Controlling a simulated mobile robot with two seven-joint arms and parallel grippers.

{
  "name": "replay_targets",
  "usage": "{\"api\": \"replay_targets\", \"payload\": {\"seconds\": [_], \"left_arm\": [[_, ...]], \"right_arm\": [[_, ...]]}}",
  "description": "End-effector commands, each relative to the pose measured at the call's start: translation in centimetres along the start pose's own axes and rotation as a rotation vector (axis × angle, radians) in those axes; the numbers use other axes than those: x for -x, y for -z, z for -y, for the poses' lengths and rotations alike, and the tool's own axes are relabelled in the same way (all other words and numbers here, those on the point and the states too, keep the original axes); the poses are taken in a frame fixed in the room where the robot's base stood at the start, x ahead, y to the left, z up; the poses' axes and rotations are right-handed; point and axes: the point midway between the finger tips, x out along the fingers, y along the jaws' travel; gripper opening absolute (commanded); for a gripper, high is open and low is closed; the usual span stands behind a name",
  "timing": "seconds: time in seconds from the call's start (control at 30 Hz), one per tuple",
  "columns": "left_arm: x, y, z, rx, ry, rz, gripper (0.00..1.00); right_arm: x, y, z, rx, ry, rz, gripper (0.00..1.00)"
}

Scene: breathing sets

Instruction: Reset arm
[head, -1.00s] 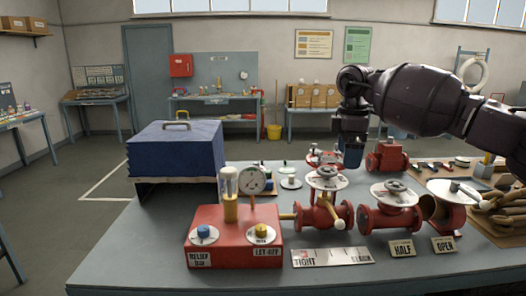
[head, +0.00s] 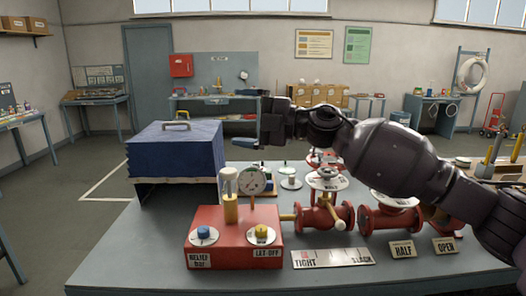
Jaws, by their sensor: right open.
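My right gripper (head: 253,120) is in the middle of the head view, above the table and to the right of the blue covered box (head: 175,150). It points left and is open, with nothing seen between its fingers. My right arm comes in from the lower right and passes in front of the red valves. It hides part of the right-hand valve (head: 385,220) and most of what lies behind it. My left gripper is not in view.
HALF (head: 402,249) and OPEN (head: 445,245) plates lie in front. The table's left front (head: 140,240) is clear.

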Motion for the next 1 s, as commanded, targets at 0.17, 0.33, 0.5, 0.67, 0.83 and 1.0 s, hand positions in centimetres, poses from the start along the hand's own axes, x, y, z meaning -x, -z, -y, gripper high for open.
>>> {"api": "replay_targets", "payload": {"seconds": [0.17, 0.33, 0.5, 0.67, 0.83, 1.0], "left_arm": [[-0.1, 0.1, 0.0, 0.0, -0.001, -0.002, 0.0], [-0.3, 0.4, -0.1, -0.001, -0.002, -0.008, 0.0], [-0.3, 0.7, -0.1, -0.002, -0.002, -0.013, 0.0], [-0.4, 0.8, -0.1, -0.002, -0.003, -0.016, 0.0], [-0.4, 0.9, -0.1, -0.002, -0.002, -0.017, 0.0], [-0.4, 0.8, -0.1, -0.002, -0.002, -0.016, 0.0]], "right_arm": [[1.4, -0.4, 2.5, -0.079, -0.25, 0.099, 0.96], [4.2, -1.7, 5.8, -0.188, -0.405, 0.247, 0.96], [7.8, -3.0, 10.3, -0.324, -0.5, 0.412, 0.96], [11.6, -3.7, 15.4, -0.47, -0.552, 0.563, 0.96], [16.0, -3.5, 21.5, -0.639, -0.587, 0.711, 0.96], [20.5, -2.3, 27.7, -0.814, -0.62, 0.842, 0.96]]}}
